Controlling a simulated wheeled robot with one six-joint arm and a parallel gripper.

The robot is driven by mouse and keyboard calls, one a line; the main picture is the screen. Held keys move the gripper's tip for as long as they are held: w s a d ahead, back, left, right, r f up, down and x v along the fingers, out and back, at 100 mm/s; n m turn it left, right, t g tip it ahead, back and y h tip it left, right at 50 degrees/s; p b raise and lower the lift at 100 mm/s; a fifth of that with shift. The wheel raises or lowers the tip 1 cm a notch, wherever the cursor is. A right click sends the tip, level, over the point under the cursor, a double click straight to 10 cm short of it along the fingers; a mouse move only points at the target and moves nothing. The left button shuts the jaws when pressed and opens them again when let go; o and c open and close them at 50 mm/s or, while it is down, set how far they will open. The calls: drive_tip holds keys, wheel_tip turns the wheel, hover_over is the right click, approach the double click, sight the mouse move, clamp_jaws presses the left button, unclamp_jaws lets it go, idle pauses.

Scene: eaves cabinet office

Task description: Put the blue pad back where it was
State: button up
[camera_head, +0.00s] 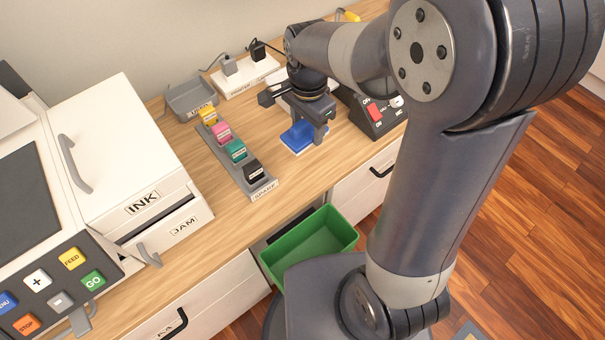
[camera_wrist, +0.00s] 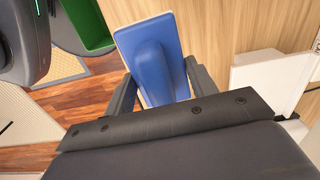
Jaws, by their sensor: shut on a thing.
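The blue pad (camera_head: 298,134) is a small blue block with a raised grip and a pale base edge. It is at the wooden counter (camera_head: 210,235), right of the cartridge tray. My gripper (camera_head: 309,128) is over it, pointing down, with its fingers on the pad. In the wrist view the blue pad (camera_wrist: 156,62) sits between the two fingers of my gripper (camera_wrist: 158,85), which are shut on it. I cannot tell whether its base touches the counter.
A grey tray (camera_head: 263,188) holds yellow, pink, green and black cartridges left of the pad. A switch box (camera_head: 372,113) stands close on the right. A power strip (camera_head: 247,79) and a grey bin (camera_head: 190,100) are behind. A green bin (camera_head: 312,245) is below the counter front.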

sight(305, 164)
drive_tip(key=shift+s+a+f, duration=0.2)
drive_tip(key=shift+f, duration=0.25)
drive_tip(key=shift+f+m, duration=0.3)
drive_tip(key=shift+f, duration=0.05)
wheel_tip(305, 164, down, 9)
drive_tip(key=shift+f+b, duration=0.1)
drive_tip(key=shift+b, duration=0.6)
drive_tip(key=shift+f, duration=0.1)
drive_tip(key=o, duration=1)
drive_tip(key=shift+c, duration=0.2)
wheel_tip(305, 164, up, 12)
drive_tip(key=shift+r+p, duration=0.1)
drive_tip(key=shift+p, duration=0.65)
